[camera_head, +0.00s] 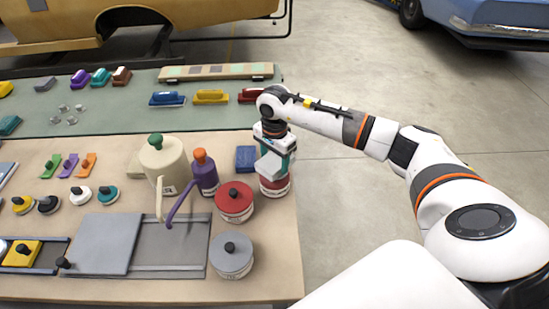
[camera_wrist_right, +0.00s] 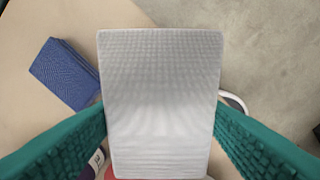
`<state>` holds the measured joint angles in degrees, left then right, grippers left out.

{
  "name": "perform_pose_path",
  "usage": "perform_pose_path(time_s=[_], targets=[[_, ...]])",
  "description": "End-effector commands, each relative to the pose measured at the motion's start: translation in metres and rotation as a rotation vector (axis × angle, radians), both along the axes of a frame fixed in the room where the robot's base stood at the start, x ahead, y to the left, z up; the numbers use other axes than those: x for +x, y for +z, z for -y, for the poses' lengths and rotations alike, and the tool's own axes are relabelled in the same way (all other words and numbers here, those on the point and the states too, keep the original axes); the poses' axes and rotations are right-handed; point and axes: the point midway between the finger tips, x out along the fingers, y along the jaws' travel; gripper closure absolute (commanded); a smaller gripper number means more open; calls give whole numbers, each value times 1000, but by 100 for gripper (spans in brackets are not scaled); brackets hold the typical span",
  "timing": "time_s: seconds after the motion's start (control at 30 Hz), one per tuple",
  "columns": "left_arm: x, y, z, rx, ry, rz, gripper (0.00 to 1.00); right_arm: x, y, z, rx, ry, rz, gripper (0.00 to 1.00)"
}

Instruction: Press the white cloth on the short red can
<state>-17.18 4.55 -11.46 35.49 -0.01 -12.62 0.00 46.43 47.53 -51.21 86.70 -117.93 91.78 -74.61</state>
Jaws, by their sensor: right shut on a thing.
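My right gripper (camera_head: 274,158) points down near the right edge of the table, shut on the white cloth (camera_head: 268,168). In the right wrist view the white cloth (camera_wrist_right: 160,85) is a ribbed rectangular block between my teal fingers (camera_wrist_right: 160,135). A red can with a white label (camera_head: 274,188) stands directly below the gripper. Its top is mostly hidden, and I cannot tell whether the cloth touches it. Another red can, with a black knob (camera_head: 234,203), stands to its left. My left gripper is not in view.
A blue cloth (camera_head: 245,159) lies just left of the gripper; it also shows in the right wrist view (camera_wrist_right: 65,75). A purple watering can (camera_head: 205,177), a cream one (camera_head: 165,165) and a grey can (camera_head: 231,262) stand nearby. Open floor lies right of the table.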

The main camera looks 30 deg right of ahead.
Motion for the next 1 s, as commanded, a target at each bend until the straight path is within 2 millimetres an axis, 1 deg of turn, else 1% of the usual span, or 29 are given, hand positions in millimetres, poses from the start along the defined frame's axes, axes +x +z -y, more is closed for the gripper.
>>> perform_pose_path(time_s=[0.5,1.0], targets=[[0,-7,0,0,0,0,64,0,-7,0,0,0,0,57],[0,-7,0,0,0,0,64,0,-6,0,0,0,0,57]])
